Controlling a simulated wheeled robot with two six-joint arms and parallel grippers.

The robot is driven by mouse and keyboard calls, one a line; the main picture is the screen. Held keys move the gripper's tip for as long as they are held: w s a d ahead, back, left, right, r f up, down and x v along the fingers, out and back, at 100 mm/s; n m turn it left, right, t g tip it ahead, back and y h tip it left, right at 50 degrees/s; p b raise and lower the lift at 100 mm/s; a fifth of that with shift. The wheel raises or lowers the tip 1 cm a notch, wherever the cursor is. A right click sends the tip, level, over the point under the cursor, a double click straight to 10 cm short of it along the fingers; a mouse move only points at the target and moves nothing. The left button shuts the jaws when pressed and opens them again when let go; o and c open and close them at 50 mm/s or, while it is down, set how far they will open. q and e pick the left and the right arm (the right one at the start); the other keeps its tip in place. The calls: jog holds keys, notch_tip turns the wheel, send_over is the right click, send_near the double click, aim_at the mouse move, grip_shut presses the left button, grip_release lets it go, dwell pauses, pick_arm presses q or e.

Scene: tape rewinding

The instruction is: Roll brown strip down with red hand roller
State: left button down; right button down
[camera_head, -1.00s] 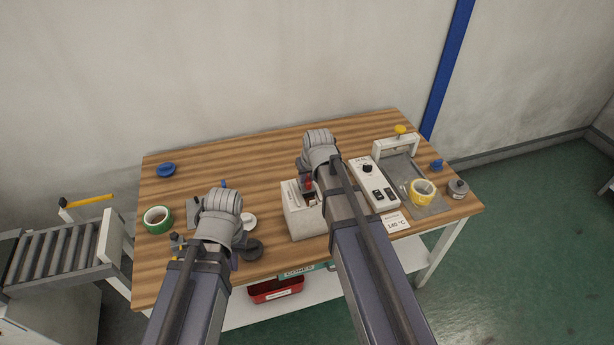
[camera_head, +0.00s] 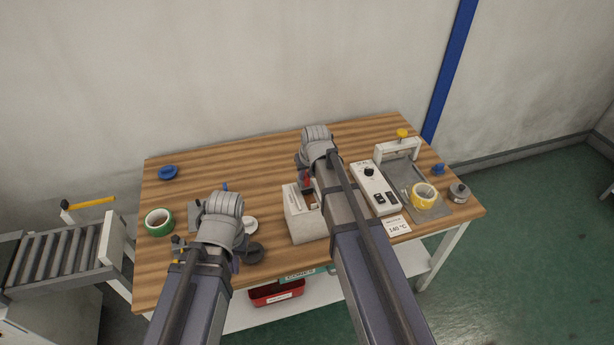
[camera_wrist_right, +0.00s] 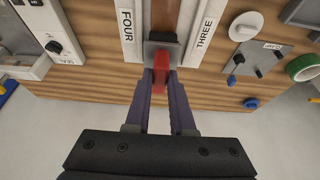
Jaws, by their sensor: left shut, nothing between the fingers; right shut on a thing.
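The red hand roller (camera_wrist_right: 161,72) is in my right gripper (camera_wrist_right: 160,85), whose purple fingers are shut on its red handle in the right wrist view. Its dark grey head (camera_wrist_right: 162,40) is over the near end of the brown strip (camera_wrist_right: 165,14); contact is unclear. The strip runs between pale block sides labelled FOUR and THREE. In the head view the red roller (camera_head: 307,180) shows at the white block (camera_head: 308,225), and the right fingertips are mostly hidden. My left gripper (camera_head: 236,262) is shut and empty, low over the table's left part, largely hidden by its wrist.
Right of the block stand a white control box (camera_head: 374,186) and a press with a yellow tape roll (camera_head: 424,192). A green tape roll (camera_head: 159,222) and blue knob (camera_head: 167,172) lie at the left. The table's back middle is clear. A red bin (camera_head: 277,293) sits below.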

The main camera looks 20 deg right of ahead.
aim_at(308, 183)
dwell(0.5)
jog(key=shift+s+f, duration=0.1)
jog(key=shift+s, duration=1.5)
jog(key=shift+w, duration=1.7)
jog(key=shift+s, duration=1.65)
